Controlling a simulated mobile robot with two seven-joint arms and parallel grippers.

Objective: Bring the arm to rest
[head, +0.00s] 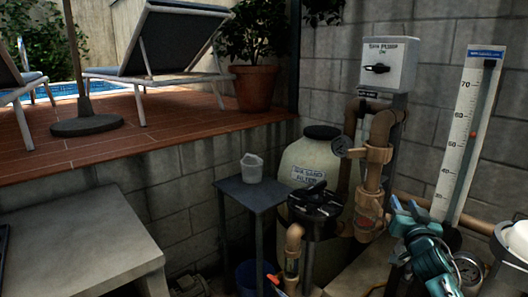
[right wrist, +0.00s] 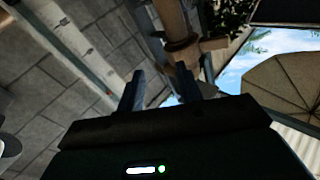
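My right gripper (head: 405,208) is at the lower right in the head view, on the end of my teal arm. It is tilted upward, in front of the pipework and left of the white scale board (head: 467,130). In the right wrist view its two dark fingers (right wrist: 160,85) stand apart with nothing held between them. The scale board also shows in the right wrist view (right wrist: 72,50). My left gripper is not in view.
Brown pipes (head: 376,160) with gauges and a grey switch box (head: 388,65) are close by. A concrete block (head: 80,245) is at lower left.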

